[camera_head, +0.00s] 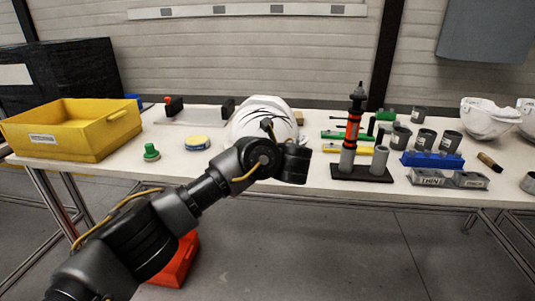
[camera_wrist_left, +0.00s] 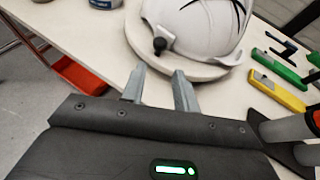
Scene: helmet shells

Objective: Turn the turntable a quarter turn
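The turntable (camera_wrist_left: 135,36) is a pale round disc on the table, seen in the left wrist view with a white helmet shell (camera_wrist_left: 190,28) on top. The shell has black curved lines and a dark round knob (camera_wrist_left: 160,45) low on its side. In the head view the shell (camera_head: 256,112) stands behind my left arm, which hides most of the disc. My left gripper (camera_wrist_left: 158,75) has its two grey fingers apart with nothing held between them. Their tips are close to the disc's near rim; contact cannot be told. My right gripper is not in view.
A yellow bin (camera_head: 75,145) stands at the left. A black stand with a red-and-black tool (camera_head: 354,125) and grey cylinders is right of my left gripper. Green and yellow tools (camera_head: 345,150), grey cups and a blue block (camera_head: 432,160) lie further right. A red bin (camera_head: 178,262) is below.

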